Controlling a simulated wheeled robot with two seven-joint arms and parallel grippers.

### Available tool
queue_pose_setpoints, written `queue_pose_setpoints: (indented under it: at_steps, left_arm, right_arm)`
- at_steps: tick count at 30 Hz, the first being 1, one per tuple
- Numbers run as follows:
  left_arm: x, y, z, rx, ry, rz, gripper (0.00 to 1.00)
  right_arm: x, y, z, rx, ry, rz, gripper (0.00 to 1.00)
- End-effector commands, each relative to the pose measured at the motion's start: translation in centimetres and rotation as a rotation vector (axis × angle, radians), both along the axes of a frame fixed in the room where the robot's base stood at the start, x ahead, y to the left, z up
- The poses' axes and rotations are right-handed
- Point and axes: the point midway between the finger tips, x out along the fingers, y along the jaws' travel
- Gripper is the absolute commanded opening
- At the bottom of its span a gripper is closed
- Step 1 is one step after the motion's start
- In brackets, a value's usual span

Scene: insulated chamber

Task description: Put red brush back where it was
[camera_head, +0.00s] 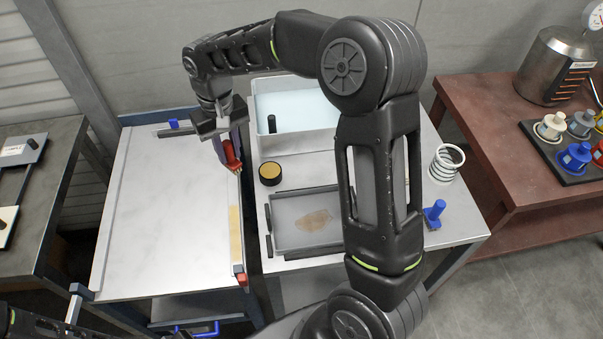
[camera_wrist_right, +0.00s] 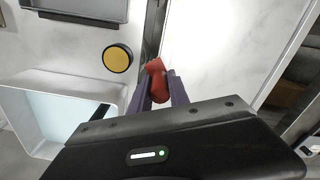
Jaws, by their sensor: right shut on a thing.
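My right gripper (camera_head: 229,152) is shut on the red brush (camera_head: 232,160). It holds the brush above the right edge of the white-topped left table (camera_head: 165,205), close to the gap between the two tables. In the right wrist view the red brush (camera_wrist_right: 157,82) shows between the two purple-grey fingers of the gripper (camera_wrist_right: 160,92). Its lower end is partly hidden by the fingers, and I cannot tell whether it touches the table. My left gripper is not in view.
A white tub (camera_head: 262,140) of pale liquid, a round yellow-topped black container (camera_head: 270,173) and a grey tray (camera_head: 283,225) with a brown stain stand on the middle table. A blue-handled tool (camera_head: 435,213) and a white coil (camera_head: 446,163) are at its right. The left tabletop is mostly clear.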

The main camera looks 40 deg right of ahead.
Motion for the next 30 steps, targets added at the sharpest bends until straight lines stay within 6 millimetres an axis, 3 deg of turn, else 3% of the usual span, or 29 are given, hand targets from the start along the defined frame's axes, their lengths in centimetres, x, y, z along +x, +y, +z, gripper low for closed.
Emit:
queue_pose_setpoints:
  at_steps: [6,12,16,24,30]
  left_arm:
    - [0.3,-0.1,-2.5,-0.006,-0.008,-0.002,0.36]
    - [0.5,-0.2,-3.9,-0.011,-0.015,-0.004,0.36]
    - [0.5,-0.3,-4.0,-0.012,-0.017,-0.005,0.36]
    - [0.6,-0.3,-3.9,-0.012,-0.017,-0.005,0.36]
    - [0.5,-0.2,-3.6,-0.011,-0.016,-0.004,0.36]
  right_arm:
    - [-2.9,-8.3,1.2,0.011,-0.003,-0.332,0.0]
    - [-6.8,-14.2,3.0,-0.005,-0.002,-0.61,0.0]
    - [-7.9,-15.4,3.6,-0.012,-0.001,-0.679,0.0]
    - [-7.9,-15.4,3.7,-0.012,0.0,-0.68,0.0]
    - [-7.9,-15.4,1.8,-0.013,0.004,-0.679,0.0]
